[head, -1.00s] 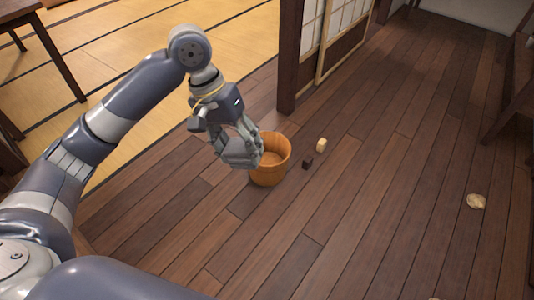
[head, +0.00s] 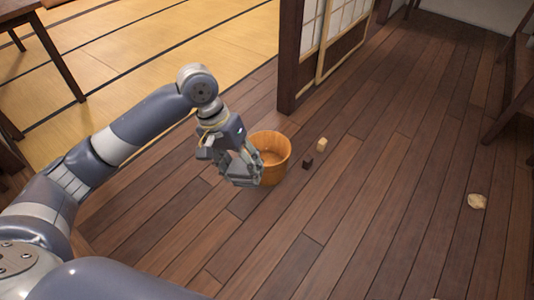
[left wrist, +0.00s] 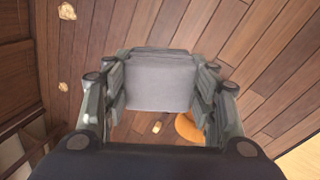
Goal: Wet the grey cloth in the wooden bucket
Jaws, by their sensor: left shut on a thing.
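The wooden bucket (head: 283,165) stands upright on the plank floor, and part of it shows in the left wrist view (left wrist: 188,128). My left gripper (head: 243,172) is at the near left of the bucket in the head view and overlaps its left side there. It is shut on the grey cloth (left wrist: 160,85), which shows as a flat grey piece between the fingers in the left wrist view. In the head view the cloth is hard to tell from the grey fingers. Whether the bucket holds water I cannot tell. My right gripper is not in view.
A dark small block (head: 308,162) and a pale small block (head: 322,145) lie right of the bucket. A beige lump (head: 476,201) lies farther right. A wooden post (head: 290,60) with sliding screens stands behind. The floor in front and to the right is largely clear.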

